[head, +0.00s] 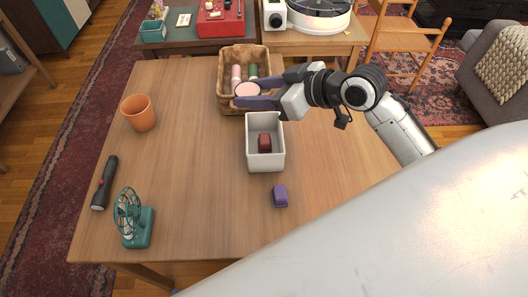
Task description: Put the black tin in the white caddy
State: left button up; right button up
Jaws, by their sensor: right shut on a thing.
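The white caddy (250,158) stands on the wooden table, an open box with a dark red block (265,142) inside. My right gripper (246,92) reaches in from the right, beyond the caddy, at the near edge of the wicker basket. It is shut on a round thing with a pink top (247,89), whose sides are mostly hidden. I cannot make out a black tin anywhere, and cannot tell whether the held thing is dark below its top. My left gripper is not in view.
The wicker basket (262,57) holds pink and green rolls. An orange pot (139,112), a black flashlight (105,183), a teal fan (137,225) and a small purple block (280,195) stand or lie on the table. The table's middle left is clear.

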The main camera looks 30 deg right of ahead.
jog(key=d+f, duration=0.1)
jog(key=f, duration=0.2)
jog(key=s+d+f+b, duration=0.1)
jog(key=f, duration=0.2)
jog(key=d+f, duration=0.1)
jog(key=f, duration=0.2)
jog(key=shift+s+f+b, duration=0.15)
jog(key=shift+f+b, duration=0.15)
jog(key=shift+f, duration=0.1)
notch_tip(320, 180, down, 4)
jog(key=shift+r+b, duration=0.1)
jog(key=shift+b, duration=0.2)
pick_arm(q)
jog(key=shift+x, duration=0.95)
pick_arm(e)
jog(key=shift+n, duration=0.3)
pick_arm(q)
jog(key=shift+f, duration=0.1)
pick_arm(e)
jog(key=shift+f, duration=0.2)
pick_arm(q)
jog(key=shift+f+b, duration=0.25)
jog(key=shift+b, duration=0.2)
pick_arm(e)
jog(key=shift+f, duration=0.55)
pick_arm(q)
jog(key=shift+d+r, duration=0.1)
